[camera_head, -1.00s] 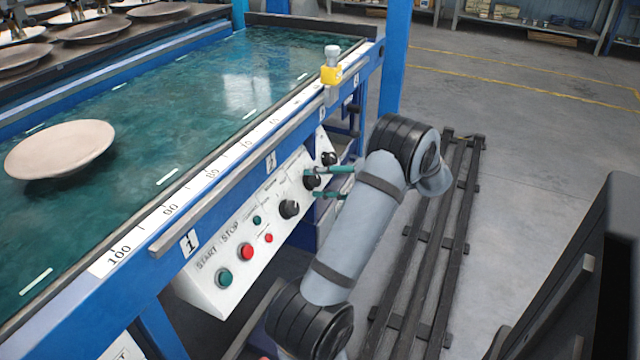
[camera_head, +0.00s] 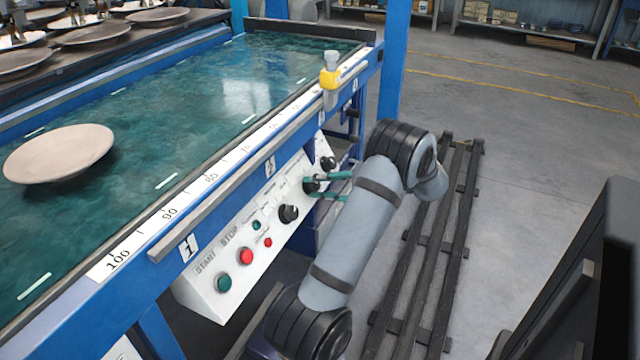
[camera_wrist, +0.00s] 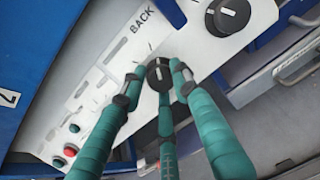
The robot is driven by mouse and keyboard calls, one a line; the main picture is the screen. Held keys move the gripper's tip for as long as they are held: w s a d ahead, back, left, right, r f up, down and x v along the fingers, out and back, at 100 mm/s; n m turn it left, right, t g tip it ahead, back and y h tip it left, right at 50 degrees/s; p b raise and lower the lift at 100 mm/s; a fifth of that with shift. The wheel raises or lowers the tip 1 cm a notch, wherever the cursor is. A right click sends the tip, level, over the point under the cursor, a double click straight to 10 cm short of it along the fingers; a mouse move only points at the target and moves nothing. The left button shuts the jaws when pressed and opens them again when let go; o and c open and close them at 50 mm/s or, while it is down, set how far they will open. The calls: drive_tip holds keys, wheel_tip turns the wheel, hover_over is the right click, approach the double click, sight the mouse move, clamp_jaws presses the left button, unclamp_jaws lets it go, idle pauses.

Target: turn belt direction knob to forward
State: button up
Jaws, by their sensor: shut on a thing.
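The white control panel (camera_head: 262,232) on the blue machine frame carries several black knobs and coloured buttons. A black knob (camera_head: 312,184) in the middle of the knob row is at my teal-fingered gripper (camera_head: 325,187). In the wrist view this knob (camera_wrist: 158,75), with a white pointer line, lies between the tips of my gripper (camera_wrist: 156,82). The fingers are closed in around it. The lettering "BACK" (camera_wrist: 145,19) is printed beside it; other lettering near the knob is too small or covered.
Another black knob (camera_head: 328,163) is farther along the panel, and a third knob (camera_head: 289,213) is nearer. A green button (camera_head: 223,283) and red button (camera_head: 246,257) are at the near end. A plate (camera_head: 60,153) lies on the green belt above. Dark rails (camera_head: 455,240) run along the floor.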

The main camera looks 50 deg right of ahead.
drive_tip(key=shift+d+r+n, duration=0.15)
drive_tip(key=shift+r+n, duration=0.05)
drive_tip(key=shift+n, duration=0.1)
drive_tip(key=shift+c, duration=0.5)
drive_tip(key=n+y, duration=0.1)
drive_tip(key=n, duration=0.4)
drive_tip(key=shift+w+n+b, duration=0.1)
drive_tip(key=shift+n+b, duration=0.3)
drive_tip(key=n, duration=0.6)
drive_tip(key=shift+y, duration=0.4)
drive_tip(key=shift+f+n+b, duration=0.1)
drive_tip(key=shift+n+b, duration=0.2)
drive_tip(key=shift+n, duration=0.1)
drive_tip(key=o, duration=1.1)
drive_tip(key=v, duration=1.2)
drive_tip(key=shift+w, duration=0.15)
